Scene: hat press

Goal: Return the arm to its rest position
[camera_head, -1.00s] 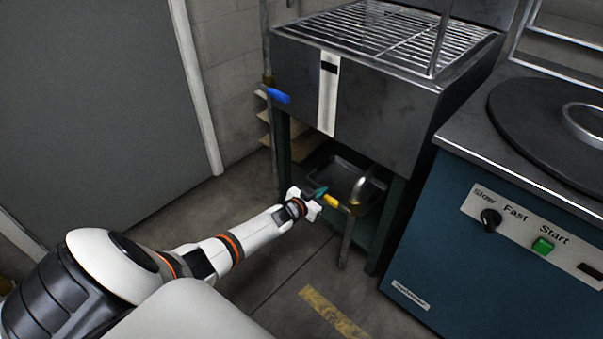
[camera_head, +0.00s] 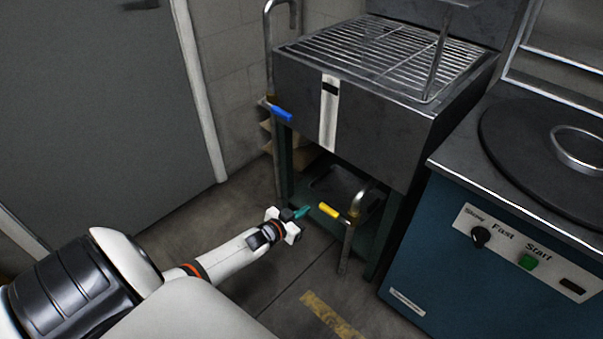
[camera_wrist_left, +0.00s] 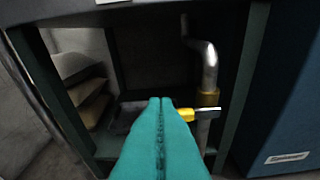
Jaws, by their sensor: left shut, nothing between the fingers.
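My left gripper (camera_head: 302,212) is in front of the metal sink stand, with its teal fingers shut and nothing between them. In the head view its tip is a short way left of the yellow valve handle (camera_head: 329,210), with a small gap between them. In the left wrist view the closed teal fingers (camera_wrist_left: 161,103) fill the lower middle and cover part of the yellow handle (camera_wrist_left: 187,115). The handle sits on a bent metal pipe (camera_head: 353,205). My right gripper is not in view.
The sink stand (camera_head: 390,135) has a wire grid on top and a blue valve handle (camera_head: 281,115) at its left. A blue machine (camera_head: 470,265) with a round dark lid (camera_head: 545,140) stands at the right. A grey door (camera_head: 100,110) is at the left. Open floor lies in front.

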